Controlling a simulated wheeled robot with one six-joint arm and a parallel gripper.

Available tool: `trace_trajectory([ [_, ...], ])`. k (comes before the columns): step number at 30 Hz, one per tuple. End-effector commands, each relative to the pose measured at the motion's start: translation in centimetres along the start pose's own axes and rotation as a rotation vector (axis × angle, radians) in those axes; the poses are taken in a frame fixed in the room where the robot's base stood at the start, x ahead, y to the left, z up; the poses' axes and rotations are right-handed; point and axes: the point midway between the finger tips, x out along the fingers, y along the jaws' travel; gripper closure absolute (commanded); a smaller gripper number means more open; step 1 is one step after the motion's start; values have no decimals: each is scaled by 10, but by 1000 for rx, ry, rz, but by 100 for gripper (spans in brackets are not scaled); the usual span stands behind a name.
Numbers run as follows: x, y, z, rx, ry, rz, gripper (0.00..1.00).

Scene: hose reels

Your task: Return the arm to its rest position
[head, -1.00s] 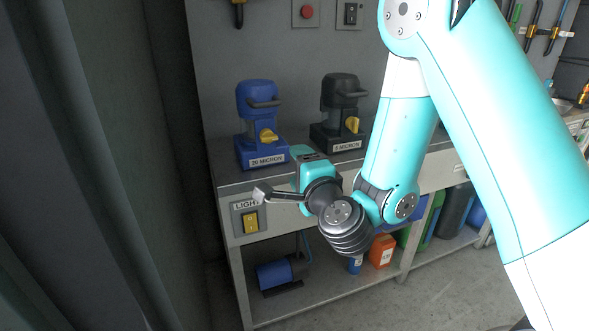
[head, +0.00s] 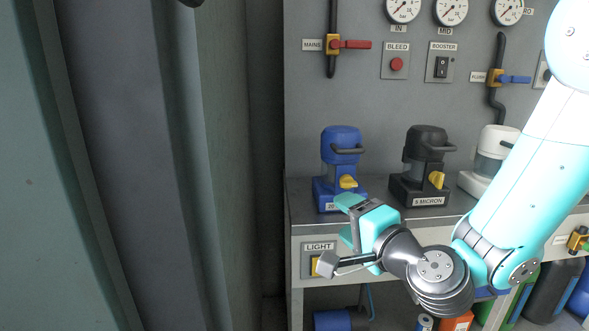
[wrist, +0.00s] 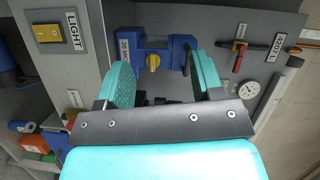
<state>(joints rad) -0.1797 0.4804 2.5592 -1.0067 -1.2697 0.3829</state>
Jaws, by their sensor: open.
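My gripper (head: 346,219) is at the lower middle of the head view, in front of the bench edge, below the blue 20 micron filter unit. Its two teal fingers stand apart and nothing is held between them. In the wrist view my gripper (wrist: 163,75) shows both fingers spread, with the blue filter unit (wrist: 158,55) beyond the gap. My arm is bent and comes in from the right of the head view.
The blue filter unit (head: 341,165), black 5 micron unit (head: 424,160) and white unit (head: 490,160) stand on the bench (head: 300,205). Gauges and valves, including the red mains handle (head: 356,44), are on the wall panel. Grey-green upright panels (head: 130,150) fill the left.

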Motion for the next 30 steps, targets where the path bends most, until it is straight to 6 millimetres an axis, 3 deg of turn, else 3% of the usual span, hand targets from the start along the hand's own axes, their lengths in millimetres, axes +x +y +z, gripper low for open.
trace_trajectory([
  [1, -4, -12, 15, -72, -101, 3, 39],
  [6, -35, -26, 66, -359, -463, 75, 39],
  [12, -97, -19, 93, -691, -829, 216, 39],
  [18, -160, -8, 86, -918, -1091, 381, 39],
  [26, -231, -5, 62, -1075, -1329, 580, 39],
  [27, -230, -25, 59, -1069, -1329, 577, 39],
  [30, -231, -50, 55, -1066, -1329, 577, 39],
])
